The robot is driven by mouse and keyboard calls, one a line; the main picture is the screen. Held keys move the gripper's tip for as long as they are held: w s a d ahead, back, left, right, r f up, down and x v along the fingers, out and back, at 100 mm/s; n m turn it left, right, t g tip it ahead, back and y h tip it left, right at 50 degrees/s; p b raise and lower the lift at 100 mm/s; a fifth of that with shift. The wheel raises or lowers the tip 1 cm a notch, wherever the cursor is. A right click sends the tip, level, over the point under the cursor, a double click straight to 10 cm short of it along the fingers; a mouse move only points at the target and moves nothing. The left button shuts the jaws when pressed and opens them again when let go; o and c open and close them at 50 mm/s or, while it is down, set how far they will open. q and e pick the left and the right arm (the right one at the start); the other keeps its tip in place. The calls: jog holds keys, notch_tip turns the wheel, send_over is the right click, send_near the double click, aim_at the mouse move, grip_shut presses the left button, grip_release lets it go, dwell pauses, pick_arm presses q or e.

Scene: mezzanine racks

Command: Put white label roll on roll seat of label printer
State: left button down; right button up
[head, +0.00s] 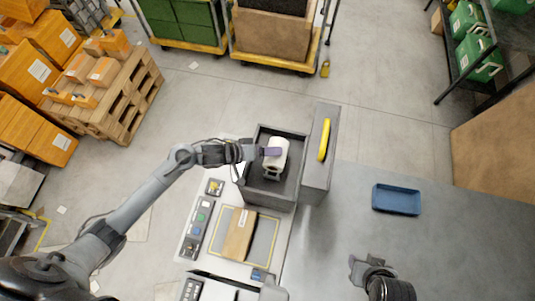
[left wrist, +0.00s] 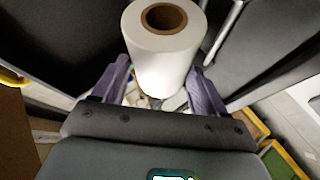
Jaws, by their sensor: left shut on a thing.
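The white label roll (head: 279,146) is upright or nearly so inside or just above the open dark grey housing of the label printer (head: 262,191). In the left wrist view the roll (left wrist: 163,62) shows its brown hollow core. My left gripper (head: 273,152) has its purple fingers on either side of the roll and is shut on it; the fingers also show in the left wrist view (left wrist: 162,84). A grey part, perhaps the roll seat (head: 271,174), shows just below the roll. I cannot tell whether they touch. My right gripper (head: 362,266) is empty over the grey table, its opening unclear.
The printer's raised side or lid with a yellow handle (head: 323,140) stands right of the housing. A blue tray (head: 397,199) lies on the grey table. A brown packet (head: 239,234) lies on a marked mat beside a button panel (head: 199,220). The table's middle is clear.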

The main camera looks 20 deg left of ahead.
pick_arm(q)
jog(key=shift+f, duration=1.75)
jog(key=shift+f, duration=0.1)
jog(key=shift+c, duration=1.5)
grip_release()
